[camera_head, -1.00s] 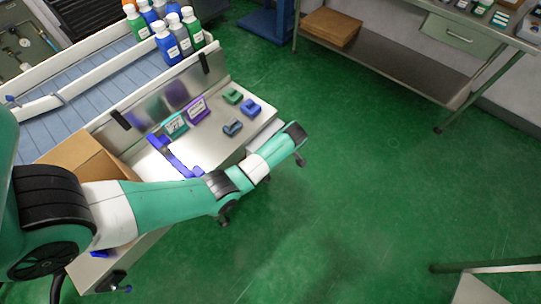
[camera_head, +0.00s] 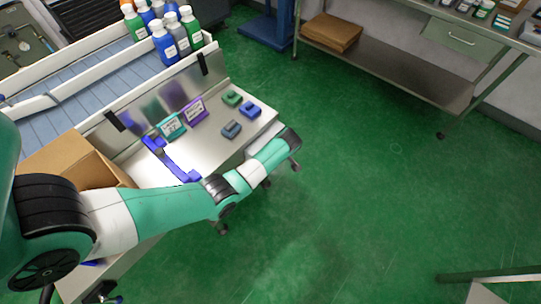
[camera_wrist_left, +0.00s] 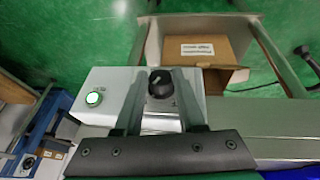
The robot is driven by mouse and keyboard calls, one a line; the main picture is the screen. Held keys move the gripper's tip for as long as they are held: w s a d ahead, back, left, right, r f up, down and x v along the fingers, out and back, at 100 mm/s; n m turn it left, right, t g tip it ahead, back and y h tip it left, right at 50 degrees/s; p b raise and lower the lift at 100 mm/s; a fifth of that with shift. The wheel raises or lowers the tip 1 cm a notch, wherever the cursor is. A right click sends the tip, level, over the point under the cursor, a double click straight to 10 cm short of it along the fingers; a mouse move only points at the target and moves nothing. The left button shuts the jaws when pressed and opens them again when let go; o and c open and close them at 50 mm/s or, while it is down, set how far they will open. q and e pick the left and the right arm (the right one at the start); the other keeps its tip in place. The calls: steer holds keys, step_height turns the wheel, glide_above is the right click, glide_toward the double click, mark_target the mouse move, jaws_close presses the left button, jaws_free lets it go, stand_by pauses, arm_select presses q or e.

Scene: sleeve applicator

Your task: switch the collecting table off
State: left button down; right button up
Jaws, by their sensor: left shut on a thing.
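The collecting table (camera_head: 212,152) is the steel table in the middle left of the head view, below a sloping conveyor. In the left wrist view a pale control box (camera_wrist_left: 112,82) carries a lit green round button (camera_wrist_left: 93,98) and a black rotary knob (camera_wrist_left: 160,82) with a white mark. My left gripper (camera_wrist_left: 160,78) has its two fingers on either side of the knob and is shut on it. In the head view my left arm reaches along the table's near side, and its gripper and the control box are not visible there. My right gripper is not in view.
On the table are small green, blue and grey blocks, a blue bar (camera_head: 176,163), and teal (camera_head: 171,127) and purple (camera_head: 194,109) signs. An open cardboard box (camera_head: 70,160) stands at its left end. Several bottles (camera_head: 165,45) stand on the conveyor.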

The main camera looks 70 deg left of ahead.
arm_select(q)
steer(key=shift+s+d+f+n+t+y+b, duration=0.25)
steer(key=shift+n+t+y+b, duration=0.4)
steer(key=shift+t+y+b, duration=1.05)
steer(key=shift+s+f+n+t+y+b, duration=0.3)
steer(key=shift+n+t+y+b, duration=0.5)
steer(key=shift+t, duration=1.5)
steer(key=shift+s+d+f+n+t+y+b, duration=0.2)
steer(key=shift+f+n+t+y+b, duration=0.2)
steer(key=shift+t+y+b, duration=1.35)
steer(key=shift+t+h+p, duration=0.25)
steer(key=shift+p, duration=0.1)
steer(key=c, duration=0.5)
jaws_free()
steer(key=shift+a+r, duration=0.1)
